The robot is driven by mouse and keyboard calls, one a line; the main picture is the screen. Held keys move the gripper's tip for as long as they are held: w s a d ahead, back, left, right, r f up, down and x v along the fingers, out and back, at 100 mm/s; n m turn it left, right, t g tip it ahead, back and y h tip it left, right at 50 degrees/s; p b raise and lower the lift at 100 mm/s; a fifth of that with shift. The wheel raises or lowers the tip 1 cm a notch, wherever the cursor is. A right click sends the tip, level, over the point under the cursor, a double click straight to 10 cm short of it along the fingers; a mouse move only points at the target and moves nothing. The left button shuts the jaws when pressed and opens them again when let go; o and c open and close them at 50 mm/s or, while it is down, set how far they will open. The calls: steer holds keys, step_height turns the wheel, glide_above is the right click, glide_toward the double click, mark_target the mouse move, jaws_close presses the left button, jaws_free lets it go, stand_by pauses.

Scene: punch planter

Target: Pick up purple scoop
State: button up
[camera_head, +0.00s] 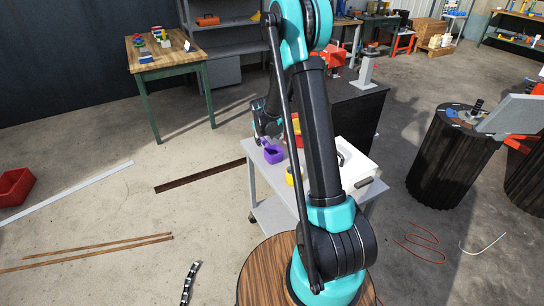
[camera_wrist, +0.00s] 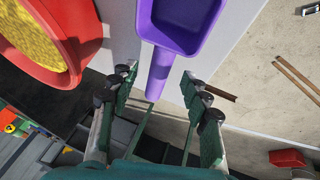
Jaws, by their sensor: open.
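The purple scoop (camera_head: 273,154) lies on the white table near its far left edge in the head view. In the wrist view the scoop (camera_wrist: 180,22) shows its open bowl at the top, with its handle pointing down between my fingers. My gripper (camera_wrist: 158,82) is open, with one finger on each side of the handle and a visible gap on both sides. In the head view my gripper (camera_head: 262,130) is at the far end of the table, close to the scoop and partly hidden by my own arm.
A red bowl (camera_wrist: 86,73) with yellow contents stands left of the scoop in the wrist view. A yellow object (camera_head: 291,177) and a white box (camera_head: 356,166) share the white table (camera_head: 262,187).

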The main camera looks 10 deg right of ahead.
mark_target(265, 142)
steer(key=shift+x, duration=2.4)
steer(key=shift+w+a, duration=0.15)
jaws_close()
